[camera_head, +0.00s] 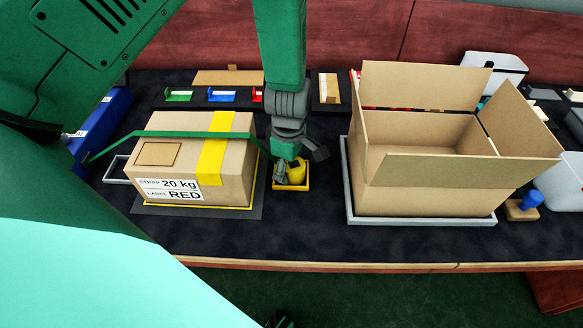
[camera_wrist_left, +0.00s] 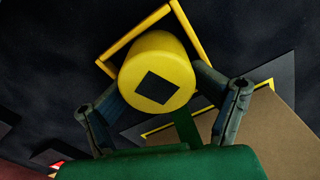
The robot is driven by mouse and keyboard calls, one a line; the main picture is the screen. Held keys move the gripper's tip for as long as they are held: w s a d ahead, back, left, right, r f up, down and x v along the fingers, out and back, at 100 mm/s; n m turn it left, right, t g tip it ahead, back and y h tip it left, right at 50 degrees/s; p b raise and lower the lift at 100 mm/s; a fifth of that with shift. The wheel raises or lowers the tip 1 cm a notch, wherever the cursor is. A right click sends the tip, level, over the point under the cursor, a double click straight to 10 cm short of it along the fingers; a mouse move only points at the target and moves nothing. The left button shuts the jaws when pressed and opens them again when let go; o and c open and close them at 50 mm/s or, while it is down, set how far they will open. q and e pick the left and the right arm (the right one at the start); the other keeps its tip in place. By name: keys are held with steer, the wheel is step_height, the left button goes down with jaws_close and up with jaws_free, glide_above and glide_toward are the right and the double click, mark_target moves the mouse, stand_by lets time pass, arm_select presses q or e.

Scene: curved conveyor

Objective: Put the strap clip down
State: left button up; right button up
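The strap clip (camera_wrist_left: 157,72) is a yellow cylinder with a dark square on its end. My left gripper (camera_wrist_left: 158,82) has its two fingers against opposite sides of it. In the head view the left gripper (camera_head: 290,170) points down at the clip (camera_head: 297,174), over a small yellow square frame (camera_head: 291,186). The frame also shows behind the clip in the wrist view (camera_wrist_left: 136,38). Whether the clip touches the frame is hidden. A green strap (camera_head: 190,134) crosses the closed box (camera_head: 196,160) towards the clip. My right gripper is not seen.
The closed box, labelled 20 kg and RED, stands close left of the left gripper. An open carton (camera_head: 425,180) stands on a grey-rimmed tray (camera_head: 420,222) to the right. Small coloured holders (camera_head: 221,95) lie behind. Dark table surface is clear in front.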

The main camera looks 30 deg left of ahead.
arm_select(q)
steer(key=shift+d+r, duration=0.2)
steer(key=shift+d, duration=0.1)
step_height(320, 180, up, 13)
steer(key=p, duration=0.2)
steer(key=shift+w+d, duration=0.1)
steer(key=shift+d, duration=0.05)
stand_by(0.4)
